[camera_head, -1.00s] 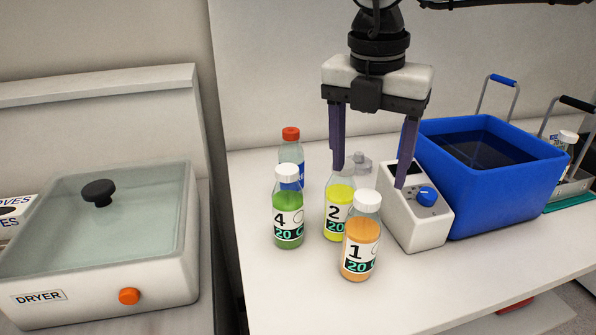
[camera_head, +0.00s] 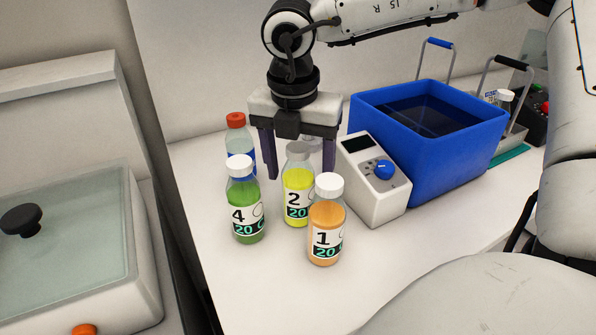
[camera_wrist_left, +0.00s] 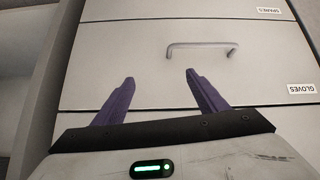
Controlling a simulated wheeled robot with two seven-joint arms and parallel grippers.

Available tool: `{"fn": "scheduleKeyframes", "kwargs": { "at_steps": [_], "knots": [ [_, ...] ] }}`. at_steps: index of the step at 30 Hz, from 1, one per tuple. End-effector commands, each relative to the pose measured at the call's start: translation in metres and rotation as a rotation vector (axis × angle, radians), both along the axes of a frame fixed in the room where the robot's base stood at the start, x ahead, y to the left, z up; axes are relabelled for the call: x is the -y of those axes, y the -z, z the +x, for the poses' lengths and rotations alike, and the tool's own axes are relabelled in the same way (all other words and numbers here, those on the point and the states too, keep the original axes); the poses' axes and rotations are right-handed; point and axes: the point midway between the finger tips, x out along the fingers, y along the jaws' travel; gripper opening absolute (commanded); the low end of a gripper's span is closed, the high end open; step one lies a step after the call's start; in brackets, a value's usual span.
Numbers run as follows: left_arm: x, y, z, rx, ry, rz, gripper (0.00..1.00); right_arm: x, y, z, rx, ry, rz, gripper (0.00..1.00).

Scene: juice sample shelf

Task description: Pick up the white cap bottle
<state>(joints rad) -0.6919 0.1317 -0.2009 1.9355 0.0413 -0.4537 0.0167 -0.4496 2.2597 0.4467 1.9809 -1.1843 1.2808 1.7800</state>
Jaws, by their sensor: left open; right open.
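Several bottles stand upright on the white table in the head view. The green bottle labelled 4 (camera_head: 244,205) and the orange bottle labelled 1 (camera_head: 325,232) have white caps. The yellow bottle labelled 2 (camera_head: 297,195) has a cap that looks grey in the shade. A red-capped bottle (camera_head: 238,142) stands behind bottle 4. My right gripper (camera_head: 300,176) is open, pointing down, with its fingers to either side of bottle 2 or just behind it; the exact depth is unclear. My left gripper (camera_wrist_left: 159,77) is open and empty in the left wrist view.
A white device with a blue knob (camera_head: 374,180) stands close right of the bottles, before a blue water tub (camera_head: 440,155). A dryer (camera_head: 80,235) is at left. A drawer handle (camera_wrist_left: 202,48) faces my left gripper.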

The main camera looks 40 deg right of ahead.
Motion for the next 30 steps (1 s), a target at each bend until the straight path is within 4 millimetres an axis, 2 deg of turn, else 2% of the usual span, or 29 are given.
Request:
{"fn": "scheduleKeyframes", "kwargs": {
  "at_steps": [3, 10, 11, 20, 30],
  "knots": [
    [-0.0029, 0.0013, -0.0002, -0.004, -0.004, 0.004, 0.66, 0.0012, 0.0100, 0.0000, 0.000, 0.001, 0.001, 0.67],
    [-0.0053, 0.0024, 0.0021, -0.002, -0.005, 0.008, 0.66, 0.0015, 0.0119, 0.0005, 0.001, 0.001, 0.001, 0.67],
    [-0.0053, 0.0022, 0.0026, -0.001, -0.005, 0.007, 0.66, 0.0015, 0.0118, 0.0005, 0.001, 0.001, 0.001, 0.64],
    [-0.0043, -0.0007, 0.0050, 0.006, -0.005, 0.006, 0.66, 0.0014, 0.0114, 0.0005, 0.001, 0.000, 0.000, 0.13],
    [-0.0015, -0.0027, 0.0048, 0.008, -0.001, 0.002, 0.66, 0.0015, 0.0066, 0.0014, 0.005, 0.000, -0.001, 0.11]
  ]
}}
